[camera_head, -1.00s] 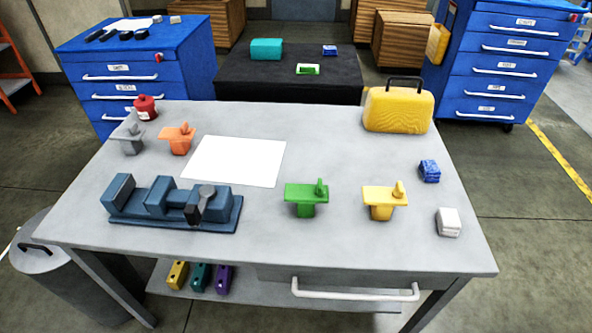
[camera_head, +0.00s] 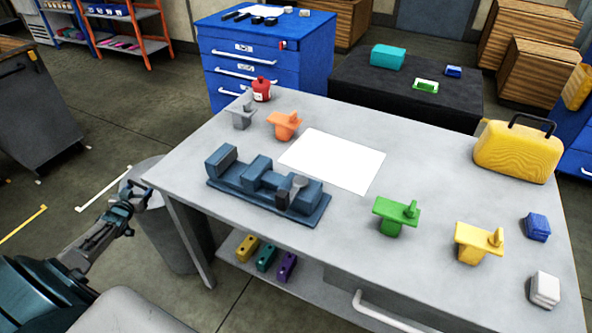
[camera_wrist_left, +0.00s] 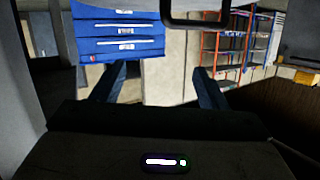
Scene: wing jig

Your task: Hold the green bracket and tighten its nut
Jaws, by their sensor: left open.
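My left gripper (camera_head: 130,196) is at the left, off the bench's left edge beside the bin and far from the bracket. In the left wrist view its two fingers (camera_wrist_left: 160,88) are spread apart with nothing between them. My right gripper is not in view.
A blue jig (camera_head: 268,188) with a dark tool resting on it sits near the bench's front edge. Orange (camera_head: 285,125), grey (camera_head: 241,116) and yellow (camera_head: 478,242) brackets also stand there. A yellow case (camera_head: 518,152) is at the back right. A bin (camera_head: 165,235) stands beside the bench.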

